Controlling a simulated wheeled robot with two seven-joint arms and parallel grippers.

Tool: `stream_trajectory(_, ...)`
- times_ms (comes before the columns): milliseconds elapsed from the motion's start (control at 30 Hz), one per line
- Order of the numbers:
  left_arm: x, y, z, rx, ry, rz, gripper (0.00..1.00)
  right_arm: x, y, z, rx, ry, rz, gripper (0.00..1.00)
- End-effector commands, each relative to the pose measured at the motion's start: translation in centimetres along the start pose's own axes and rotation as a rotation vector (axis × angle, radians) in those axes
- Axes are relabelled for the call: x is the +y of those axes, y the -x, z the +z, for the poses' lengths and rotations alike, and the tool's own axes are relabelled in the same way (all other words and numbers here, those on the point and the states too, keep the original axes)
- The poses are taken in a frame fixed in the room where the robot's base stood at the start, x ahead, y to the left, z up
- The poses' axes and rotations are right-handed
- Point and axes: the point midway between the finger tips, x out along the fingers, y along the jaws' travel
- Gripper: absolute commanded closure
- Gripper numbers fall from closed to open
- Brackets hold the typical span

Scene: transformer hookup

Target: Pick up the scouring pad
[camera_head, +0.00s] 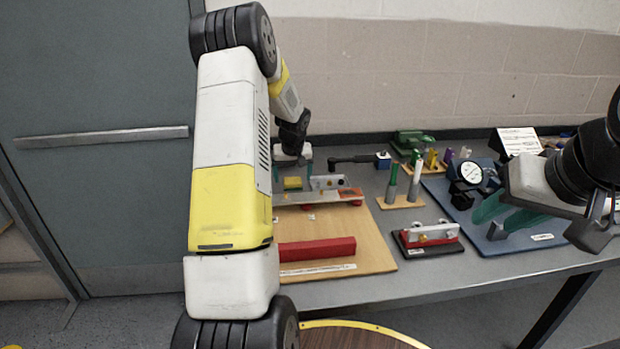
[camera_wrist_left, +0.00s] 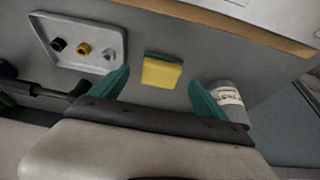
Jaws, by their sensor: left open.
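The scouring pad, a small yellow block with a dark green layer, lies on the grey bench top in the left wrist view (camera_wrist_left: 161,72). In the head view its yellow face (camera_head: 292,183) shows below my left gripper (camera_head: 291,171). My left gripper is open, and in the wrist view its teal fingers (camera_wrist_left: 160,76) stand on either side of the pad with gaps. The pad appears a little beyond the fingertips; contact cannot be seen. My right gripper (camera_head: 485,227) is open and empty over the blue board at the right.
A grey tray with small knobs (camera_wrist_left: 108,63) and a labelled grey cylinder (camera_wrist_left: 228,99) flank the pad. A wooden board (camera_head: 378,262) carries a red bar (camera_head: 317,250). A dial gauge (camera_head: 471,172) stands on the blue board (camera_head: 545,241).

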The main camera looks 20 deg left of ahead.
Motion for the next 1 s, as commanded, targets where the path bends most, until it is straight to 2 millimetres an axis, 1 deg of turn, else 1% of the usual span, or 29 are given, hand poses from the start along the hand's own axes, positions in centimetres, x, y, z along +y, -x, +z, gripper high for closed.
stream_trajectory(33, -0.1, -0.9, 0.0, -0.003, 0.001, -0.001, 0.15, 0.0, 0.0, 0.0, 0.000, 0.000, 0.000, 0.64)
stream_trajectory(167, -0.1, -2.1, 0.0, 0.000, 0.001, 0.000, 0.15, 0.0, 0.0, 0.0, 0.000, 0.000, 0.000, 0.64)
stream_trajectory(400, 0.0, -2.3, -0.1, 0.001, 0.001, 0.000, 0.15, 0.0, 0.0, 0.0, 0.000, 0.000, 0.000, 0.64)
stream_trajectory(433, 0.0, -2.3, 0.0, 0.001, 0.001, 0.000, 0.17, 0.0, 0.0, 0.0, 0.000, 0.000, 0.000, 0.64)
stream_trajectory(733, 0.0, -2.3, 0.0, 0.000, 0.001, 0.000, 0.76, 0.0, 0.0, 0.0, 0.000, 0.000, 0.000, 0.64)
stream_trajectory(767, 0.0, -2.3, 0.0, 0.000, 0.001, 0.000, 0.80, 0.0, 0.0, 0.0, 0.000, 0.000, 0.000, 0.64)
stream_trajectory(1000, 0.0, -2.1, -0.1, 0.001, 0.001, 0.000, 0.80, 0.0, 0.0, 0.0, 0.000, 0.000, 0.000, 0.64)
